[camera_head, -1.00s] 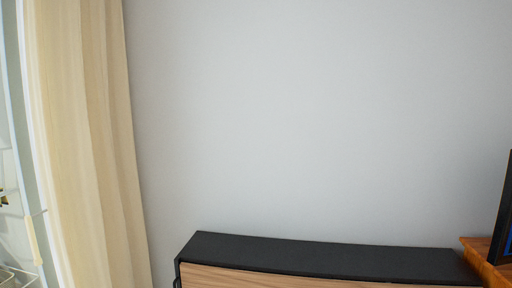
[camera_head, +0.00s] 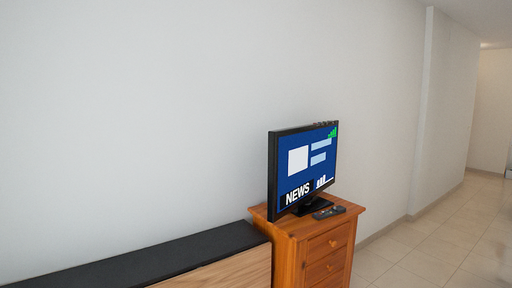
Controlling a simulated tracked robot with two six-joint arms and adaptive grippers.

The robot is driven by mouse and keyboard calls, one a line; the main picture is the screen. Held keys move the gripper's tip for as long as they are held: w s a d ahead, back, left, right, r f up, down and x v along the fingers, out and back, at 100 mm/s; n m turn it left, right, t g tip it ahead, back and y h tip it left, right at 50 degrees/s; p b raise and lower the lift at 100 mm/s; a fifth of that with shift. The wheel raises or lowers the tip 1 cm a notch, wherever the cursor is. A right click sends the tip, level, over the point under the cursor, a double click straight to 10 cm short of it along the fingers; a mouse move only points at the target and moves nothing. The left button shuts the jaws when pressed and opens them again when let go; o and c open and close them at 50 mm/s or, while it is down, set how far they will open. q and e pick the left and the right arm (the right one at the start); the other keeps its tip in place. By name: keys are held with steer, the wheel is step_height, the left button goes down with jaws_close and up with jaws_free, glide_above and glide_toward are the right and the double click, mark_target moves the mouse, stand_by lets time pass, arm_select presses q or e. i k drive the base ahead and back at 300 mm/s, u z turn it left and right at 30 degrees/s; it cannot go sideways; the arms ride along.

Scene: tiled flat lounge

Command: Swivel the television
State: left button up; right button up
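The television (camera_head: 304,165) stands on a wooden chest of drawers (camera_head: 327,240), right of the picture's middle. It has a thin black frame and a blue screen with the word NEWS. The screen is turned toward the right and partly toward me. Its dark foot (camera_head: 313,206) rests on the chest's top. Neither of my grippers is in view.
A dark remote control (camera_head: 329,212) lies on the chest beside the television's foot. A low cabinet with a black top (camera_head: 150,258) and wood front adjoins the chest at left. A plain wall (camera_head: 150,110) runs behind. Tiled floor (camera_head: 440,250) is clear at right.

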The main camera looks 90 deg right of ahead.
mark_target(302, 165)
steer(key=z, duration=0.15)
steer(key=i, duration=0.3)
steer(key=z, duration=2.5)
steer(key=i, duration=1.75)
steer(key=u, duration=0.4)
